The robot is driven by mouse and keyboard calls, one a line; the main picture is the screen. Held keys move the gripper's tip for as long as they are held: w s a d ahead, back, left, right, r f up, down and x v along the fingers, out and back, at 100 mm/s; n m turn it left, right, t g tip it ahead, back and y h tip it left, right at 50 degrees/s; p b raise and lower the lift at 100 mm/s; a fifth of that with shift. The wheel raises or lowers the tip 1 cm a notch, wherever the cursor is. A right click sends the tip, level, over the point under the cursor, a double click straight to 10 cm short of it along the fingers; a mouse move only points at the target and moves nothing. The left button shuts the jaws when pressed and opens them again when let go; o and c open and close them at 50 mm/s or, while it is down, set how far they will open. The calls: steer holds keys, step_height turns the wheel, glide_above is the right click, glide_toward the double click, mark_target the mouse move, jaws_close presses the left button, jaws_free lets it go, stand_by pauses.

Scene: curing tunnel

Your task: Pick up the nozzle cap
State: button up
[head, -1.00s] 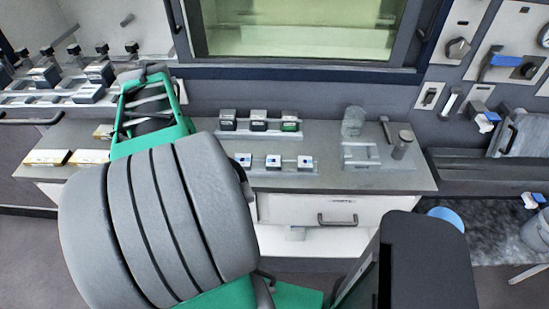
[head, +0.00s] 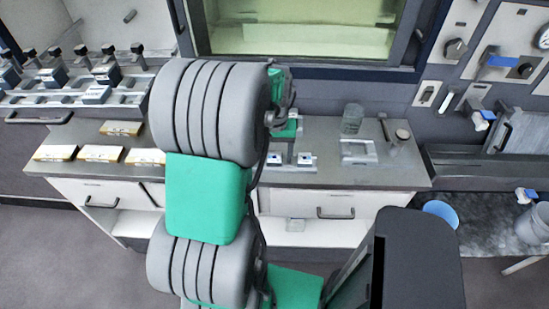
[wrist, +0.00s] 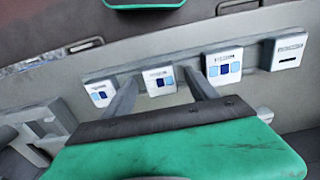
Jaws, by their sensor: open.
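No part in view can be told for certain as the nozzle cap. In the wrist view my gripper (wrist: 161,76) is open, its two grey fingers pointing at a row of small white blocks with blue labels. One white block (wrist: 160,81) shows between the fingertips; I cannot tell whether they touch it. Other blocks are a left one (wrist: 100,93), a right one (wrist: 222,66) and a far-right one with a dark slot (wrist: 289,52). In the head view my arm hides my fingers and part of this row; one block (head: 305,159) shows to the right.
The grey counter (head: 350,178) carries a clear jar (head: 352,118) and a metal cylinder (head: 402,136) on the right. Several flat yellow-edged boxes (head: 101,153) lie on the left. A clamp rack (head: 95,95) stands behind them. The tunnel window (head: 305,28) is at the back.

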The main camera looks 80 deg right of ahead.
steer(key=shift+c, duration=0.4)
steer(key=c, duration=1.3)
jaws_close()
steer(key=shift+r, duration=0.2)
